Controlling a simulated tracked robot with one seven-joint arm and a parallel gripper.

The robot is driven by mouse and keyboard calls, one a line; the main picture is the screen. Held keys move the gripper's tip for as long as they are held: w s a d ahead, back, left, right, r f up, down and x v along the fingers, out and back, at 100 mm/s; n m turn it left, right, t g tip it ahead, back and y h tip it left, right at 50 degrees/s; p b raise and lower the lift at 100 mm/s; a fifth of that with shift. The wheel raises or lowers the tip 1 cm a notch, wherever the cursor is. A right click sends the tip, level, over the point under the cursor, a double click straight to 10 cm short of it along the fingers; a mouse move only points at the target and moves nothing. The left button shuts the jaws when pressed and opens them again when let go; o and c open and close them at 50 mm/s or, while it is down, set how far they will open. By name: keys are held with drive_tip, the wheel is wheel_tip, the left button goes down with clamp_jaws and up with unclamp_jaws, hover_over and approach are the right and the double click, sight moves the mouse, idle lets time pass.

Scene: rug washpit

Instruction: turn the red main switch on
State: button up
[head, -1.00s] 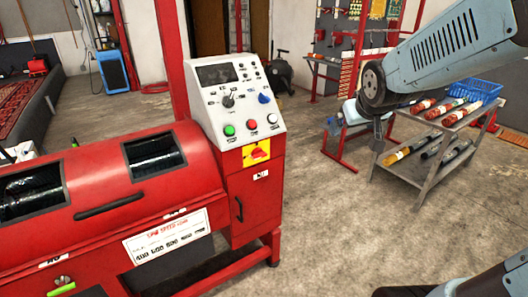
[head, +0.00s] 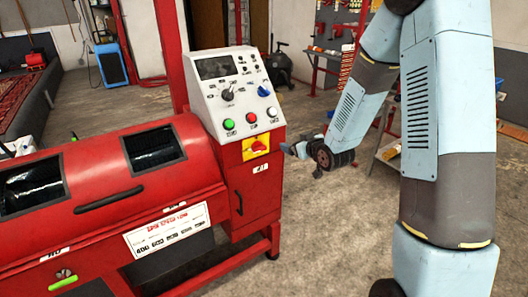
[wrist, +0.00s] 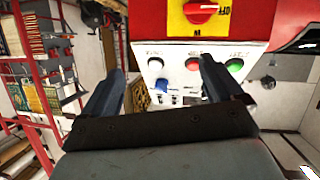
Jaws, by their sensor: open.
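The red main switch (head: 257,146) is a rotary knob on a yellow plate (head: 249,155), on the front of the red machine's control cabinet below its white panel. In the wrist view the switch (wrist: 202,11) shows upside down at the top edge, partly cut off. Its handle lies roughly sideways, one end towards the OFF mark; the ON mark sits below it in the picture. My gripper (head: 288,150) is open and empty, just right of the cabinet and apart from the switch.
The sloped white panel (head: 213,98) carries green, red and white buttons, a blue knob and a dark selector close above the switch. A cabinet handle (head: 239,204) is below it. The floor before the cabinet is clear.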

sight(261, 150)
drive_tip(key=s+a+f+t+y, duration=0.2)
drive_tip(key=a+f+y, duration=0.25)
drive_tip(key=f, duration=0.55)
drive_tip(key=shift+h, duration=0.25)
drive_tip(key=x, duration=1.4)
drive_tip(key=shift+a+r, duration=0.1)
drive_tip(key=shift+r, duration=0.1)
